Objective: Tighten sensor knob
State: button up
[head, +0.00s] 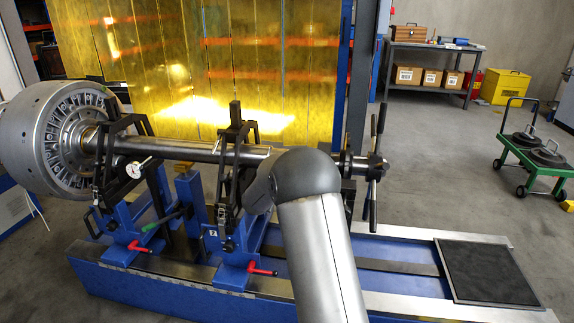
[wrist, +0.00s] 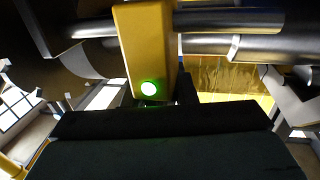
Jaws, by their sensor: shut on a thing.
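The sensor is a yellow block (wrist: 146,50) with a lit green lamp on its lower face, upright in the wrist view and up against a metal bar. My gripper (wrist: 166,98) is just below this block, its dark body filling the bottom of the view. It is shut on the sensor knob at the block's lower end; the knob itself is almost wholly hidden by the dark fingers. In the head view my grey arm covers the gripper, sensor and knob. The steel rotor shaft (head: 195,150) runs from the left to behind my arm.
The blue balancing machine bed (head: 160,294) lies below, with two dark roller supports, red-handled levers and a large bladed rotor (head: 35,130) at left. A dark spoked handle (head: 376,166) stands right of my arm. Yellow screens (head: 240,70) stand behind. The floor at right is partly clear.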

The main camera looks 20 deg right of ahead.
jog(key=o, duration=1)
jog(key=p+v, duration=0.2)
jog(key=v, duration=1.5)
jog(key=shift+s, duration=0.25)
jog(key=shift+r, duration=0.1)
